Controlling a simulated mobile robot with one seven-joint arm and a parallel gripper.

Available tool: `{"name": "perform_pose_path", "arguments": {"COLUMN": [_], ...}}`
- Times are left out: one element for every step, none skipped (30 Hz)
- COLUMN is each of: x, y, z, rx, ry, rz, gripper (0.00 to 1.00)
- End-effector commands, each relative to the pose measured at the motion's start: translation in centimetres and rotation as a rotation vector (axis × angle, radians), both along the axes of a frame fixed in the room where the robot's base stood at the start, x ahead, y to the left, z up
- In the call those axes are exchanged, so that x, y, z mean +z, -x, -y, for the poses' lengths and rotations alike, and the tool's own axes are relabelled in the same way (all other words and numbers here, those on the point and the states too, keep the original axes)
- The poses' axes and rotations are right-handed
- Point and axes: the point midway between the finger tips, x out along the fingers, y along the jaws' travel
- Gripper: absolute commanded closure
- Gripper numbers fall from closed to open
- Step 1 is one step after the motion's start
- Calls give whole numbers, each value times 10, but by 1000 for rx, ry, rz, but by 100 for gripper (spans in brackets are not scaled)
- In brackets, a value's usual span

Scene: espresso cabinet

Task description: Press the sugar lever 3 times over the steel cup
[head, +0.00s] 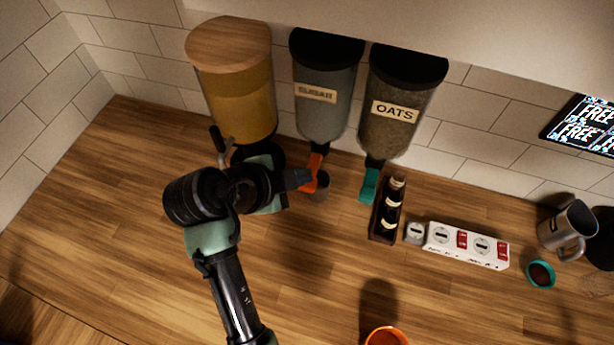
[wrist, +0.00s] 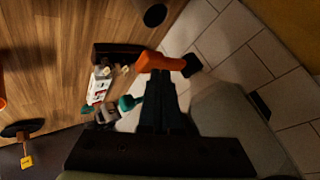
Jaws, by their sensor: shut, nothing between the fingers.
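The sugar dispenser (head: 322,75) is the middle of three on the wall, with an orange lever (head: 314,172) below it. The lever also shows in the wrist view (wrist: 153,61). My gripper (head: 306,179) is shut and empty, its fingertips right at the orange lever; I cannot tell whether they touch it. In the wrist view, the fingers (wrist: 163,88) overlap the lever's edge. A steel mug with a handle (head: 560,230) stands at the far right.
An amber dispenser with a wooden lid (head: 240,90) is left, partly behind my arm. The oats dispenser (head: 397,110), with a teal lever (head: 369,185), is right. A bottle box (head: 385,220), a white block row (head: 465,245) and an orange cup (head: 386,337) occupy the counter. The left counter is clear.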

Motion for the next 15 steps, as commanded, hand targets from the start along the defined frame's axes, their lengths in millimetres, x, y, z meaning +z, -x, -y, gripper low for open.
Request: {"name": "perform_pose_path", "arguments": {"x": [-2,-2,-3,-3,-3,-4,-4,-4,-5,-5,-6,-6,-6,-7,-7], "y": [0,0,0,0,0,0,0,0,0,0,0,0,0,0,0], "z": [0,0,0,0,0,0,0,0,0,0,0,0,0,0,0], "rx": [-1,-1,-1,-1,-1,-1,-1,-1,-1,-1,-1,-1,-1,-1,-1], "ry": [0,0,0,0,0,0,0,0,0,0,0,0,0,0,0], "rz": [-1,-1,-1,-1,-1,-1,-1,-1,-1,-1,-1,-1,-1,-1,-1], "gripper": [100,100,100,100,100,100,100,100,100,100,100,100,100,100,100]}}
